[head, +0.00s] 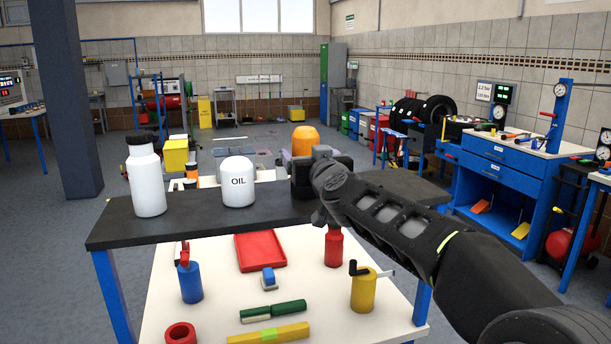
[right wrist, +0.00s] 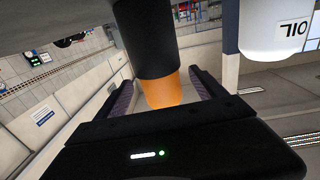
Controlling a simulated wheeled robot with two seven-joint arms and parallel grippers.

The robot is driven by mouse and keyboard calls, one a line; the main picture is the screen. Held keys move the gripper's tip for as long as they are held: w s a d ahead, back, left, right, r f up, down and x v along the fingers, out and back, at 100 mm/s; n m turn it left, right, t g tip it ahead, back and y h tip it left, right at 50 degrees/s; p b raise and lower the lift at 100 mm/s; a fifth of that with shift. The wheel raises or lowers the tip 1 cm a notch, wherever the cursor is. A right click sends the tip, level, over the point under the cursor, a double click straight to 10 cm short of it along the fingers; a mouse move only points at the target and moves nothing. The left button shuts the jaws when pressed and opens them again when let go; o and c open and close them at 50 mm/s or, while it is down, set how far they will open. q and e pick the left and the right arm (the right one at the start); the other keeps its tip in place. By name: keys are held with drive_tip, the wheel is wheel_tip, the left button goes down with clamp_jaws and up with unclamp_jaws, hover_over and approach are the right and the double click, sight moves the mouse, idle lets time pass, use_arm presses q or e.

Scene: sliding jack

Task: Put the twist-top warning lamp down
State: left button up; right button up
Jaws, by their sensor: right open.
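The warning lamp has an orange dome (head: 305,138) that shows above my right gripper (head: 318,172) in the head view; its lower part is hidden there. In the right wrist view, which is upside down, the lamp's orange part (right wrist: 164,92) and black base show, with the base against the dark shelf (head: 185,218). The lamp looks upright. My right gripper is open, with one finger on each side of the orange part and gaps visible beside it. My left gripper is not in view.
A white OIL container (head: 238,184) and a white bottle with a black cap (head: 146,178) stand on the shelf, left of my right gripper. A lower white bench top (head: 210,285) holds a red tray (head: 260,250), coloured cylinders and bars. Bare shelf lies between bottle and OIL container.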

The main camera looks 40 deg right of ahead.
drive_tip(key=x, duration=0.3)
idle(0.5)
clamp_jaws()
idle(0.8)
